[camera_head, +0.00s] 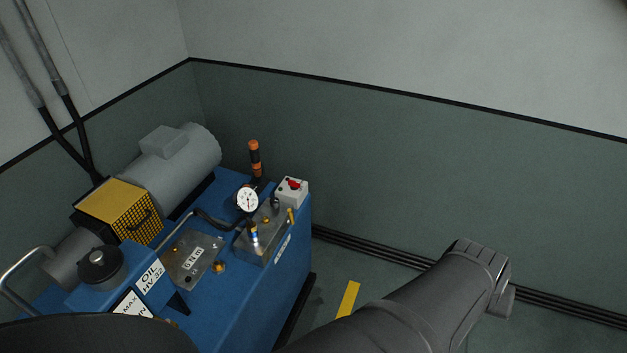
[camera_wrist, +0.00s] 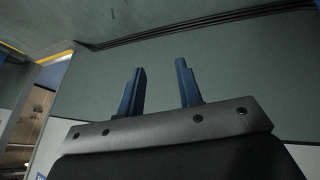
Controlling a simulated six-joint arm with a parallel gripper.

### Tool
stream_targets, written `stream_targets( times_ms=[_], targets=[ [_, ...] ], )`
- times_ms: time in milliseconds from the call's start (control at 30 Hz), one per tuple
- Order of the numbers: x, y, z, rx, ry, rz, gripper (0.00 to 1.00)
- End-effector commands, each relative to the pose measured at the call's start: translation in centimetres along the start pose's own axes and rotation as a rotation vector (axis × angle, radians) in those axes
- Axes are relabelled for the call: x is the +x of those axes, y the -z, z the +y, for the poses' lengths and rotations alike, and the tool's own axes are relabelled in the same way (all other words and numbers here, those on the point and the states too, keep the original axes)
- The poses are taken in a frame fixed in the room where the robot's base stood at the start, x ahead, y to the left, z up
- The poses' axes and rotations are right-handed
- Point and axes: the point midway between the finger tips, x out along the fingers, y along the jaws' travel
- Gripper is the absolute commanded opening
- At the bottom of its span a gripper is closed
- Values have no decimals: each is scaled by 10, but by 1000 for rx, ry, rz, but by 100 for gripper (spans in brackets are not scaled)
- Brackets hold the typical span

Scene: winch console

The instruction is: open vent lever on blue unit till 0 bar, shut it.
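The blue unit (camera_head: 285,299) stands at the left in the head view, against the corner walls. A white-faced gauge (camera_head: 248,199) stands on its top; its reading is too small to tell. A small lever with a blue part (camera_head: 253,234) rises from a metal block (camera_head: 268,238) in front of the gauge; I cannot tell whether it is the vent lever or how it is set. In the wrist view my gripper (camera_wrist: 160,88) has two blue fingers, apart with nothing between them. The gripper fingers do not show in the head view; my grey arm reaches to the right of the unit.
A grey motor (camera_head: 180,170), a yellow mesh guard (camera_head: 121,209), an orange-and-black upright piece (camera_head: 254,158) and a grey box with a red button (camera_head: 292,190) stand on the unit. Black cables (camera_head: 400,256) run along the wall's foot.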

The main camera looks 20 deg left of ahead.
Motion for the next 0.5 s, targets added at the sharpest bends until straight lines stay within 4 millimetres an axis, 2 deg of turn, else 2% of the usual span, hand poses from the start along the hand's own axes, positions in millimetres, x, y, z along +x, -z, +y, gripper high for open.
stream_targets(
  times_ms=[133, 267, 367, 500],
  targets=[
    [29, 27, 2, -118, -6, 38, 33],
    [53, 58, -8, -220, 3, 111, 33],
    [72, 82, -22, -293, 21, 180, 33],
    [97, 114, -51, -388, 62, 287, 33]
  ],
)
